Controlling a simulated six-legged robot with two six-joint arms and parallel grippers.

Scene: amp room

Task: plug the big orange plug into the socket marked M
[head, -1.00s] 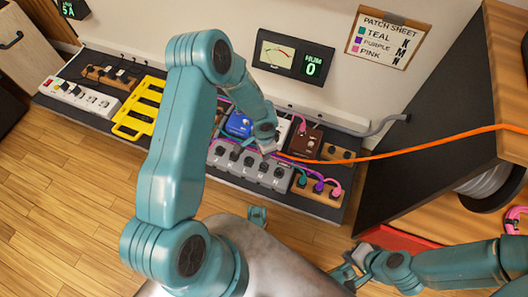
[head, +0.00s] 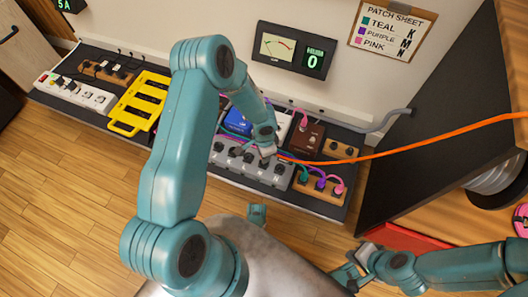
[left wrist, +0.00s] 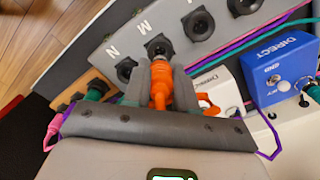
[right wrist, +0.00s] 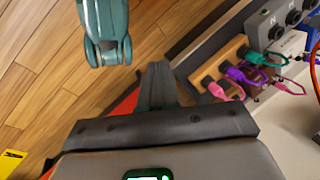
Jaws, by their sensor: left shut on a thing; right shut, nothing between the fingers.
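The big orange plug (left wrist: 160,90) is between the fingers of my left gripper (left wrist: 160,80), which is shut on it. The plug points at the socket marked M (left wrist: 158,46) on the grey socket strip (left wrist: 103,62). The gap between plug and socket is hard to judge; the socket's dark face still shows beyond the fingers. The socket marked N (left wrist: 125,69) is to the left. In the head view, my left gripper (head: 266,151) is over the grey strip and partly hides it. My right gripper (head: 350,276) is shut and empty, low at the right, away from the strip.
The orange cable (head: 400,150) runs right from the plug. A wooden block (head: 318,184) with teal, purple and pink plugs stands right of the strip. A blue box (left wrist: 280,68) and a white box (left wrist: 217,86) lie behind it. A patch sheet (head: 393,30) hangs on the wall.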

